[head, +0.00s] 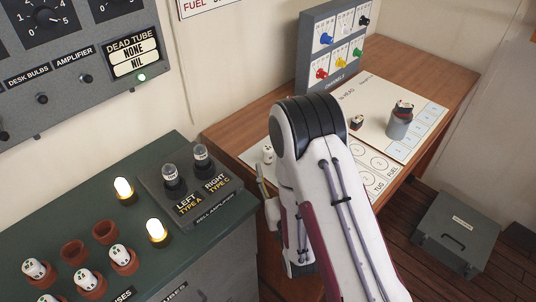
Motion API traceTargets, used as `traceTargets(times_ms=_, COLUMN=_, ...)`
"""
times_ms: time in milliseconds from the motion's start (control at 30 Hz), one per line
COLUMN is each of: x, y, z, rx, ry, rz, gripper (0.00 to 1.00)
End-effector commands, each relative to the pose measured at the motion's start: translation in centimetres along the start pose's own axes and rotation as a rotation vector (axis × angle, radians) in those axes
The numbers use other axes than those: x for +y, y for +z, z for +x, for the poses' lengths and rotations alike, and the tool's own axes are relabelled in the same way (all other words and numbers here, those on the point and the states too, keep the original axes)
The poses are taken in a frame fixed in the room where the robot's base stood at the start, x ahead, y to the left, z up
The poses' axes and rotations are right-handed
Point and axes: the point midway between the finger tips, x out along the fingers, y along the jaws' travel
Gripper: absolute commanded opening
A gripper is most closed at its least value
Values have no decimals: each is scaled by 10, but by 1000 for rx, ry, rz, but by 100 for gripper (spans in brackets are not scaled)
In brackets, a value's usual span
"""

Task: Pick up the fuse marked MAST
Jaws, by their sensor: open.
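Several white fuses with small dark markings stand in terracotta holders on the green cabinet top at lower left: one nearest the lamp (120,254), one in front (86,279), one at the left (34,268) and one cut by the bottom edge. Their markings are too small to read, so I cannot tell which is MAST. Two holders (75,251) (105,232) are empty. My gripper (262,182) shows only in part, left of my white arm link, over the wooden desk's near edge. It is open, well right of the fuses, and I see nothing in it.
An amplifier block (215,205) with two glass tubes (171,177) (201,157) stands between the fuses and my arm. Two lit lamps (123,189) (157,231) rise beside the holders. The desk (240,130) bears a plug panel (306,58), a printed sheet and a grey cylinder (398,127).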

Motion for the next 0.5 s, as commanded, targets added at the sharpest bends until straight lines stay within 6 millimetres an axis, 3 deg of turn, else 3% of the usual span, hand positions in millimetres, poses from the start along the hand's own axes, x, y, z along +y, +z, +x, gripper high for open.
traceTargets(times_ms=300, x=0, y=-1, z=21, rx=2, ry=0, rz=0, gripper=42)
traceTargets(times_ms=500, x=0, y=0, z=25, rx=0, ry=0, rz=0, gripper=42)
